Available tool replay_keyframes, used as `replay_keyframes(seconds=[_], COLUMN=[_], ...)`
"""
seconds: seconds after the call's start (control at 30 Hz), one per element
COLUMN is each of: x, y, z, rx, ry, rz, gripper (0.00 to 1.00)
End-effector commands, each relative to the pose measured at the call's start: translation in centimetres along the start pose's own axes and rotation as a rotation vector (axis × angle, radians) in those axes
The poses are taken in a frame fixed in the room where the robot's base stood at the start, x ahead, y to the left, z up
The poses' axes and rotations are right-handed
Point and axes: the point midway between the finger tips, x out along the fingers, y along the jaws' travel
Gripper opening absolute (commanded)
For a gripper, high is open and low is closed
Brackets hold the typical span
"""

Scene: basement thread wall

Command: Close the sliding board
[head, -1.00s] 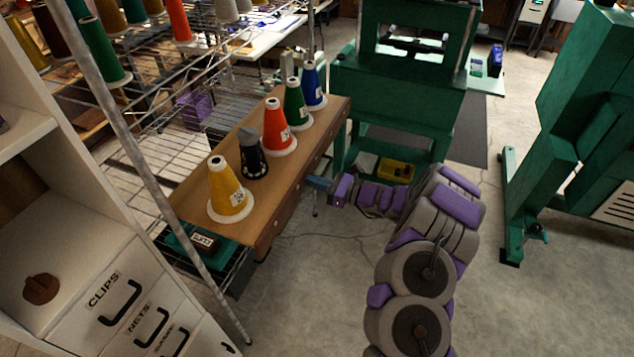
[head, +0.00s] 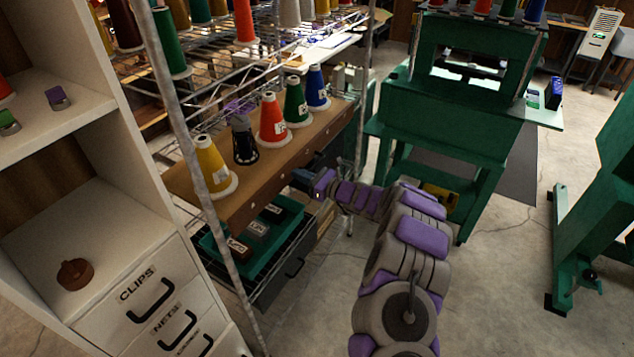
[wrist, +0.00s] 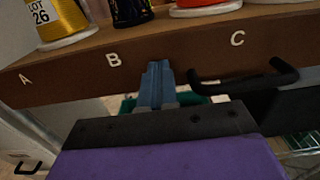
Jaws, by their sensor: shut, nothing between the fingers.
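The sliding board (head: 268,184) is a brown wooden shelf on the wire rack in the head view, with several thread cones on top. In the wrist view its front face (wrist: 185,53) carries the letters A, B and C and a black handle (wrist: 245,80). My gripper (head: 308,180) is shut and empty at the board's front face. In the wrist view the blue fingers (wrist: 157,72) point at the face between B and C, left of the handle. I cannot tell if they touch it. A green tray (head: 210,243) with labelled boxes shows below the board.
A white cabinet (head: 115,265) with labelled drawers stands at the left, and a rack post (head: 200,180) rises in front of the board. A green machine (head: 440,115) stands behind my arm. Open concrete floor (head: 500,270) lies to the right.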

Motion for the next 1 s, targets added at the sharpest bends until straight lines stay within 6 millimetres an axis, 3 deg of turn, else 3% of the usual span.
replay_keyframes(seconds=[0.67, 0.87, 1.0], x=[0.9, -2.3, -6.0], y=[0.1, 0.0, -0.5], z=[0.2, 0.3, 0.3], rx=[-0.002, 0.005, 0.009], ry=[-0.002, -0.004, -0.007], rz=[0.005, 0.003, -0.003], gripper=[0.00, 0.00, 0.00])
